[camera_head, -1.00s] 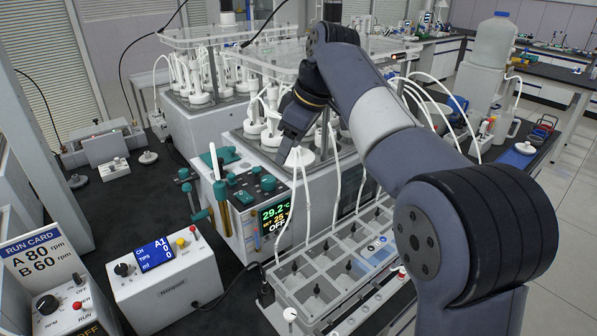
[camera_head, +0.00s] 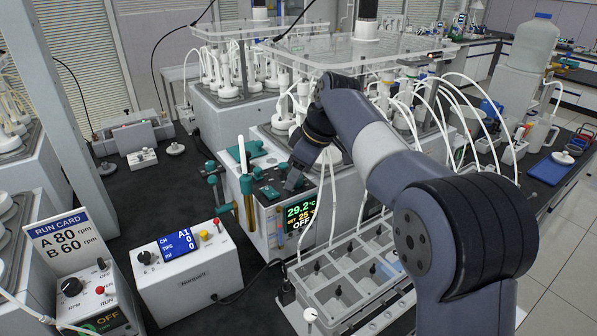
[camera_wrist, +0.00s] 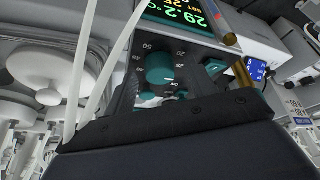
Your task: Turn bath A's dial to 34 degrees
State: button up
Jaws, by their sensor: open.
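The near water bath (camera_head: 335,190) has a display (camera_head: 302,213) reading 29.2 °C, SET 25 and OFF. I see no letter A on it. My gripper (camera_head: 292,182) is just above the bath's front control panel, pointing down. In the wrist view, a teal dial (camera_wrist: 158,68) with a numbered scale sits between the two dark fingers of my gripper (camera_wrist: 165,88). The fingers are open, and I cannot tell whether they touch the dial. The lower part of the display (camera_wrist: 195,18) shows at the top of the wrist view. The head view hides the dial behind my gripper.
Teal-handled valves (camera_head: 215,182) stand left of the panel. A grey compartment tray (camera_head: 350,285) lies in front of the bath. A control box (camera_head: 188,270) and a run card (camera_head: 62,238) reading A 80 rpm, B 60 rpm are at left. White tubes (camera_head: 330,195) hang near my gripper.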

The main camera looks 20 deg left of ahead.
jog(key=shift+f, duration=0.15)
jog(key=shift+c, duration=0.3)
jog(key=c, duration=0.9)
jog(key=shift+m, duration=0.3)
jog(key=m+t+p, duration=0.1)
jog(key=m, duration=0.2)
jog(key=shift+s+a+h+p, duration=0.15)
jog(key=shift+h+p, duration=0.15)
jog(key=shift+p, duration=0.05)
jog(key=m+p, duration=0.1)
jog(key=m, duration=0.1)
jog(key=m+t+h+p, duration=0.1)
jog(key=m, duration=0.2)
jog(key=shift+s+a+r+t, duration=0.1)
jog(key=shift+a+r+t, duration=0.1)
jog(key=shift+t, duration=0.1)
jog(key=m+h+p, duration=0.2)
jog(key=m, duration=0.2)
jog(key=shift+a+t, duration=0.1)
jog(key=shift+t, duration=0.3)
jog(key=shift+a+f+m+h+p, duration=0.1)
jog(key=shift+m+h+p, duration=0.55)
jog(key=shift+m, duration=1.05)
